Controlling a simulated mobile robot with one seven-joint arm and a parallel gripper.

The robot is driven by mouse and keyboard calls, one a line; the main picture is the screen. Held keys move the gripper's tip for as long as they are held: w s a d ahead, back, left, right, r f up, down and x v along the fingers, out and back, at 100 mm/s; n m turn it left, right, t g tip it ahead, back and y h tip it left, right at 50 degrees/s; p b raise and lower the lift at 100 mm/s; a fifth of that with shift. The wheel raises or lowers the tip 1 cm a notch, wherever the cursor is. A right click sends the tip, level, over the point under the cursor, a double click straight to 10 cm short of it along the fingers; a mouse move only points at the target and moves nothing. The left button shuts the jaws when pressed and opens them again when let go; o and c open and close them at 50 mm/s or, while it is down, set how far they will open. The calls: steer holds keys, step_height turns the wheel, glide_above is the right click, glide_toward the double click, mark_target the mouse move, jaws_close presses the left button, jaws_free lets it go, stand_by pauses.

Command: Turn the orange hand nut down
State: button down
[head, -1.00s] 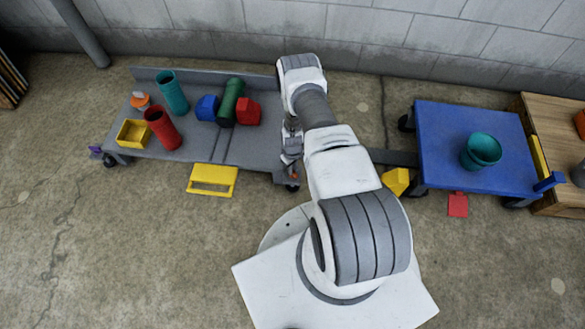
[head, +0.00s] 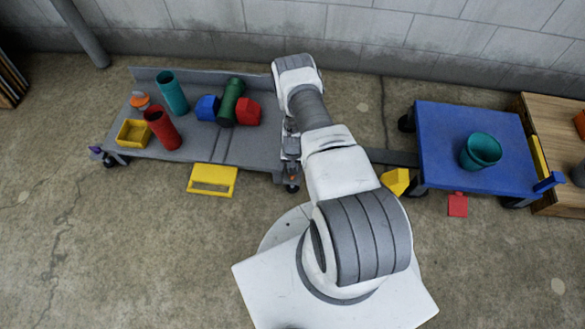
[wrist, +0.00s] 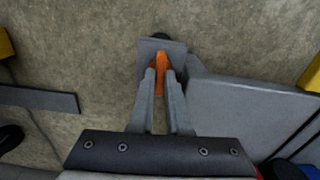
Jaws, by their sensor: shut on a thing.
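The orange hand nut (wrist: 161,83) is between my fingertips in the wrist view, in front of a grey plate (wrist: 147,48) at the corner of the grey cart. My gripper (wrist: 160,74) is shut on it, with one finger on each side. In the head view only a small orange spot (head: 292,179) shows at the cart's right front corner, below my gripper, and my arm covers much of that area. The nut's thread and how far down it sits cannot be seen.
The grey cart (head: 172,150) carries red, teal and green cylinders, blue and red blocks and a yellow bin (head: 133,133). A yellow frame (head: 212,181) hangs at its front. A blue cart (head: 450,165) with a teal cup (head: 481,151) stands right. The floor left of my base is clear.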

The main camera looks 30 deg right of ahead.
steer(key=shift+m, duration=0.4)
steer(key=c, duration=0.9)
jaws_free()
step_height(320, 180, up, 18)
steer(key=p, duration=0.6)
steer(key=shift+f+p, duration=0.25)
steer(key=shift+p, duration=0.15)
